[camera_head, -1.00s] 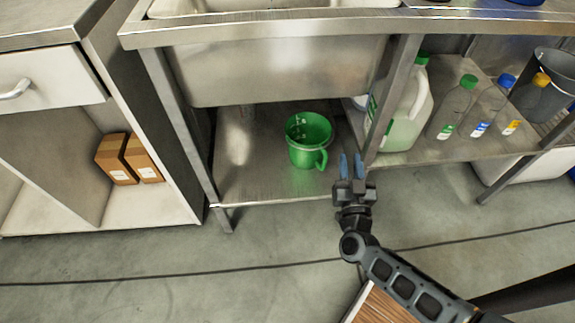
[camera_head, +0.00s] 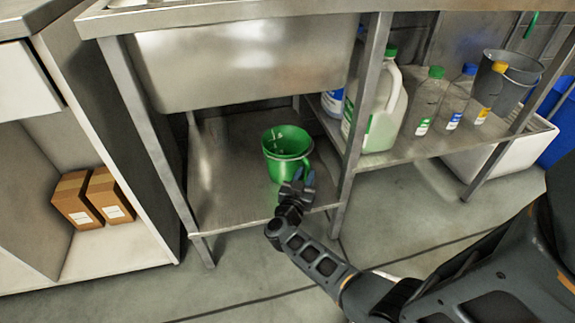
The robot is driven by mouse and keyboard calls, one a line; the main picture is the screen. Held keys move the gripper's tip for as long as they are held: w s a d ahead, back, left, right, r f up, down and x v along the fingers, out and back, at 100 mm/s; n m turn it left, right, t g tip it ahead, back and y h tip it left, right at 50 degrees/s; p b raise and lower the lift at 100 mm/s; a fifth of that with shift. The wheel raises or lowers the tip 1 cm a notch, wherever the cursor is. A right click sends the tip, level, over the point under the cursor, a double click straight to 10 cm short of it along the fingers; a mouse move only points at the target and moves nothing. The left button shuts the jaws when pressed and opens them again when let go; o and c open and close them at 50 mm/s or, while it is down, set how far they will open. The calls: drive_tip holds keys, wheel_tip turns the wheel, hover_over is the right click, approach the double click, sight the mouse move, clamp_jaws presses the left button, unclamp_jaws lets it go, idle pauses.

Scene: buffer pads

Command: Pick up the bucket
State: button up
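A green bucket (camera_head: 284,148), shaped like a jug with an open top, stands upright on the low metal shelf (camera_head: 232,201) under the sink. The fingers overlap the bucket's right side in the head view, where the handle was seen before. The handle is mostly hidden now, and I cannot tell whether the fingers touch it or stand around it.
A metal leg (camera_head: 362,105) stands just right of my gripper. Beyond it are a large white jug (camera_head: 388,115), several clear bottles (camera_head: 460,95) and a grey bucket (camera_head: 518,82). The sink basin (camera_head: 245,65) overhangs the shelf. Cardboard boxes (camera_head: 92,198) sit in the left cabinet.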

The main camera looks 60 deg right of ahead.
sight(307, 171)
drive_tip(key=shift+w+d+b, duration=0.2)
drive_tip(key=shift+d+b, duration=0.35)
drive_tip(key=shift+d, duration=1)
clamp_jaws()
